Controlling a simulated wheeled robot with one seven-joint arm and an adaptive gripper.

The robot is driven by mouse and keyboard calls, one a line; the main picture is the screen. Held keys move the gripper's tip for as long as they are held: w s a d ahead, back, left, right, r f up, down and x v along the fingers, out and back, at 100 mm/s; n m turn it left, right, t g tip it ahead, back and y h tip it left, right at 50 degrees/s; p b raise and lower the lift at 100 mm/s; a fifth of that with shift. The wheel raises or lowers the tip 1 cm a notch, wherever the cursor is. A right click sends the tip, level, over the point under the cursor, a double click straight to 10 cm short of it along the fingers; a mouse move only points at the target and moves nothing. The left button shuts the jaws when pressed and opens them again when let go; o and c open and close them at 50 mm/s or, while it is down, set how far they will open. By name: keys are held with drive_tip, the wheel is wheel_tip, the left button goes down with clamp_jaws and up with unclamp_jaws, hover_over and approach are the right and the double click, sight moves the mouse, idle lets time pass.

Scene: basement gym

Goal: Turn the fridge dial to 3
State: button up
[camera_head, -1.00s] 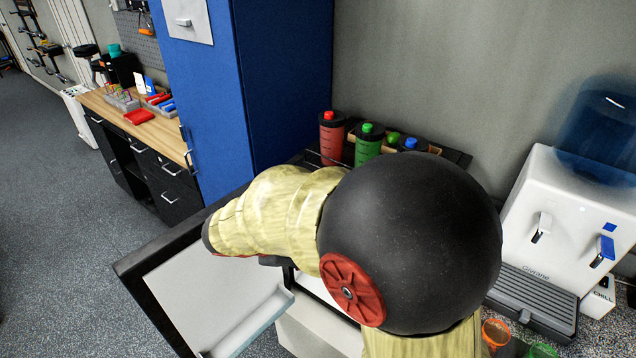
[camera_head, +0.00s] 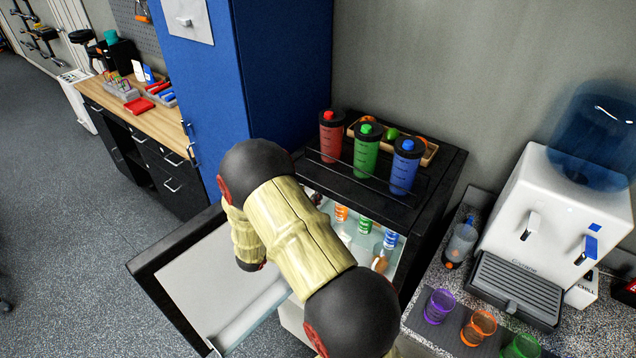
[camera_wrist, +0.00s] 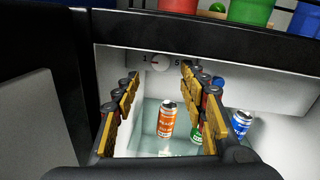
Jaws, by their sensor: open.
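The fridge dial (camera_wrist: 161,62) is a small round white knob on the upper back wall inside the open fridge (camera_head: 432,213). A "1" shows to its left and a "5" to its right. A small red mark shows on the dial's left side, toward the 1. My gripper (camera_wrist: 160,72) is open and empty, its two padded fingers pointing into the fridge on either side of the dial in the picture. I cannot tell how far the fingertips are from the dial. In the head view my arm hides the gripper and dial.
An orange can (camera_wrist: 167,118), a green can (camera_wrist: 196,131) and a blue can (camera_wrist: 241,122) stand inside below the fingers. The fridge door (camera_head: 190,265) hangs open at left. Red, green and blue bottles (camera_head: 366,150) stand on top. A water dispenser (camera_head: 540,220) is at right.

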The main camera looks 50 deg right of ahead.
drive_tip(key=w+d, duration=0.1)
drive_tip(key=d, duration=0.5)
drive_tip(key=shift+d, duration=0.25)
drive_tip(key=shift+c, duration=0.7)
clamp_jaws()
drive_tip(key=shift+m+b, duration=0.3)
drive_tip(key=shift+b, duration=0.35)
drive_tip(key=m+b, duration=1.2)
drive_tip(key=b, duration=0.1)
drive_tip(key=m+g+h+b, duration=0.1)
drive_tip(key=m+b, duration=0.5)
drive_tip(key=b, duration=0.1)
drive_tip(key=shift+f, duration=0.25)
drive_tip(key=shift+b, duration=0.3)
